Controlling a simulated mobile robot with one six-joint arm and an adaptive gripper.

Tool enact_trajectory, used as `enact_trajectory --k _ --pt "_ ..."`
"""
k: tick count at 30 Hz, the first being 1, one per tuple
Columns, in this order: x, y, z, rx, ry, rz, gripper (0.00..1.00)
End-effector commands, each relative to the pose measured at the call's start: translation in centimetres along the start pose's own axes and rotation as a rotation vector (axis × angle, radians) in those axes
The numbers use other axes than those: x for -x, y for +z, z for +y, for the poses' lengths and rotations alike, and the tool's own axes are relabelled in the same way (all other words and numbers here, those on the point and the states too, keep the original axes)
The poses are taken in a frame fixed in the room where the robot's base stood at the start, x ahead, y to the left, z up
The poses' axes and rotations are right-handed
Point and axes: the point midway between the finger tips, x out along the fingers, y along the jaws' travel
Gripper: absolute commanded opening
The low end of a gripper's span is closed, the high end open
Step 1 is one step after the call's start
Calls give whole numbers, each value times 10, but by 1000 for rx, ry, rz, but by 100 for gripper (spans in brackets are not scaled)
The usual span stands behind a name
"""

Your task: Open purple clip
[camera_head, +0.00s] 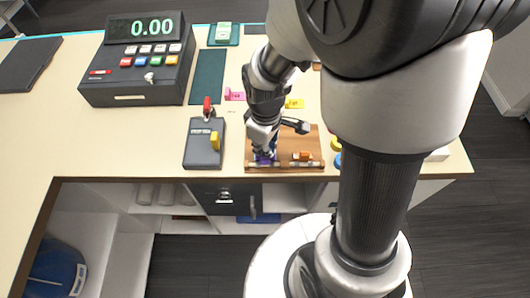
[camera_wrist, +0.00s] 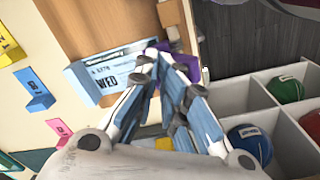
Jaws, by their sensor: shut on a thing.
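The purple clip (camera_head: 264,158) sits at the front edge of a wooden board (camera_head: 284,139) on the counter. In the wrist view the purple clip (camera_wrist: 182,62) shows just past my fingertips and is partly hidden by them. My gripper (camera_head: 266,150) points down at the clip. In the wrist view its two blue-padded fingers (camera_wrist: 164,58) come together at the clip and are shut on it. A blue-and-white card marked WED (camera_wrist: 112,72) lies on the board beside the fingertips.
An orange clip (camera_head: 302,156) sits farther right on the board's front edge. A grey box with red and yellow levers (camera_head: 203,150) stands left of the board, and a cash register (camera_head: 140,70) is farther left. Shelf compartments (camera_wrist: 285,140) with coloured round things lie below the counter edge.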

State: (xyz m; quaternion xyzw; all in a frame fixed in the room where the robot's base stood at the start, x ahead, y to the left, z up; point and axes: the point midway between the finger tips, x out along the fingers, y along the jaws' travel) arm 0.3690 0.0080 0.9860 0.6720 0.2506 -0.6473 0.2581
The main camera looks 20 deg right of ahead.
Motion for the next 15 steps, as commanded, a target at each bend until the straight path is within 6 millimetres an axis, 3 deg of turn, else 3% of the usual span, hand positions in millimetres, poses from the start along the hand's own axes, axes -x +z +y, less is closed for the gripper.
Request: enact_trajectory --k 1,15 --pt "-8 14 -18 -6 -41 -41 0" --pt "-7 24 -34 -4 -41 -41 0"
